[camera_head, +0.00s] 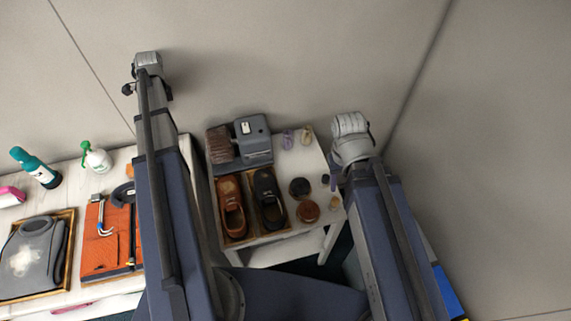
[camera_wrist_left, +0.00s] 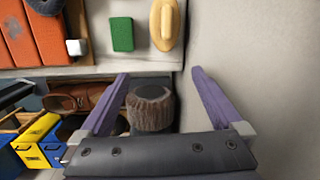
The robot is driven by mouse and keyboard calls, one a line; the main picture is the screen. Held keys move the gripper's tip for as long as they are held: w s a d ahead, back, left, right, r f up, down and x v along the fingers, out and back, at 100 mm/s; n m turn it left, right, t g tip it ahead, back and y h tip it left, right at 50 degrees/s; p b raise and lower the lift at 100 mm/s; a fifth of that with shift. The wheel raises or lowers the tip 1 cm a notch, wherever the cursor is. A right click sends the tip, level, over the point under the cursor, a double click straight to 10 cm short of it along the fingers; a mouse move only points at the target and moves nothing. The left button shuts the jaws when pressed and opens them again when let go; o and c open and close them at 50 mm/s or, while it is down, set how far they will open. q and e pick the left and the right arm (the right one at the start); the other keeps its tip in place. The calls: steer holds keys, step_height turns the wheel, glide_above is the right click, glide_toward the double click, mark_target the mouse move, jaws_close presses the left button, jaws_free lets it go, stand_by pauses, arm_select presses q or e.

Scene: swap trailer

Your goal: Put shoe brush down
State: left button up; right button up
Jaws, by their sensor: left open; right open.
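In the left wrist view, the shoe brush (camera_wrist_left: 152,110) has brown bristles and a dark round top. It shows between the two purple fingers of my left gripper (camera_wrist_left: 161,75). The fingers are spread, with a clear gap on the brush's right. I cannot tell what the brush rests on. In the head view my left arm reaches up past the tables, and its fingers are not clear there. My right gripper (camera_head: 336,172) is at the right end of the shoe table, mostly hidden under its own wrist. I cannot pick out the brush in the head view.
Brown (camera_head: 232,208) and black (camera_head: 268,198) shoes lie in a tray, near round tins (camera_head: 300,187) and a grey machine (camera_head: 253,142). The left table holds an orange tool mat (camera_head: 103,250), bottles (camera_head: 36,168) and a framed grey item. A green sponge (camera_wrist_left: 122,34) lies beside a yellow brush (camera_wrist_left: 164,25).

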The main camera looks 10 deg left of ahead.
arm_select(q)
steer(key=d+n, duration=0.2)
steer(key=d, duration=1.7)
steer(key=s+d+n, duration=0.2)
steer(key=s+d, duration=0.2)
steer(key=d, duration=0.5)
steer(key=s+d+n, duration=0.1)
steer(key=s+d, duration=0.3)
steer(key=d, duration=0.5)
steer(key=s+d+n, duration=0.2)
steer(key=s+d, duration=0.2)
steer(key=d, duration=0.6)
steer(key=shift+s+n+h, duration=0.3)
steer(key=shift+s, duration=0.05)
steer(key=shift+d, duration=0.1)
step_height(320, 180, down, 3)
steer(key=b, duration=0.3)
steer(key=shift+f, duration=0.2)
